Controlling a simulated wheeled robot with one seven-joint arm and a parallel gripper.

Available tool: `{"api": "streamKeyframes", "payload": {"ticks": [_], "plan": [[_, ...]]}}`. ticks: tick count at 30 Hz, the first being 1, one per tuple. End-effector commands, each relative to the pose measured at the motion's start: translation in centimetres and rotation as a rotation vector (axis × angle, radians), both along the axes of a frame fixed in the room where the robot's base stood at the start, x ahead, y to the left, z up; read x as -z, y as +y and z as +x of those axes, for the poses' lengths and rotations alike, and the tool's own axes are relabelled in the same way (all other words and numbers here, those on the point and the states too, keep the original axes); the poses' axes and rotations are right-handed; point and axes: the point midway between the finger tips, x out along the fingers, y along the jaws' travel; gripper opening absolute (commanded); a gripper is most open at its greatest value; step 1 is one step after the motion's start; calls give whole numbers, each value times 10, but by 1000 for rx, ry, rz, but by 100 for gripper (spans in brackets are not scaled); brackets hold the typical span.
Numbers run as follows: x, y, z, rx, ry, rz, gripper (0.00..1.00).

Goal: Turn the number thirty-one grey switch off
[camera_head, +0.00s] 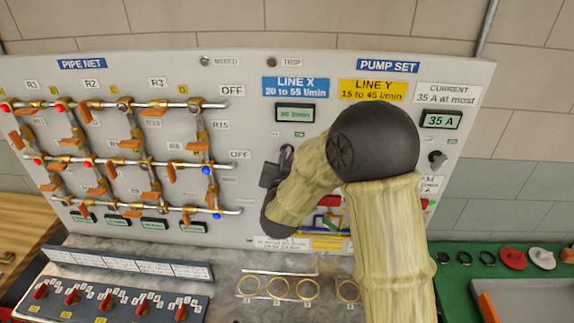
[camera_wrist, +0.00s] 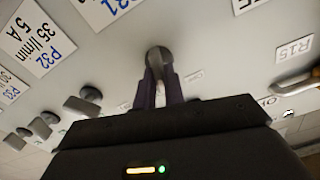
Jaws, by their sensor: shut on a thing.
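A grey switch knob (camera_wrist: 158,58) on the pale panel sits between the fingertips of my gripper (camera_wrist: 158,86) in the wrist view. The two dark fingers are shut on it from both sides. A label partly cut by the top edge, reading P31 (camera_wrist: 108,5), is up and left of this knob. In the head view my gripper (camera_head: 284,156) is against the panel, below the small green LINE X display (camera_head: 295,112). My arm hides much of the panel's pump side there, and the held knob cannot be made out clearly.
Other grey knobs (camera_wrist: 82,105) stand at the left in the wrist view, near the P32 label (camera_wrist: 35,42). In the head view the 35 A display (camera_head: 441,120) is at right. The pipe net (camera_head: 120,160), with orange levers, fills the left. A grey worktop (camera_head: 225,268) lies below.

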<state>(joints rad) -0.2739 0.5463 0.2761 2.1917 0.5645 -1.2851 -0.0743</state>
Motion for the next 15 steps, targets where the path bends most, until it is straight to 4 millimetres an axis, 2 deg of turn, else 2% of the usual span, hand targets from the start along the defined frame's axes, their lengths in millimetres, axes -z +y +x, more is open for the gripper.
{"api": "streamKeyframes", "payload": {"ticks": [15], "plan": [[2,4,0,-2,16,-477,0]]}}
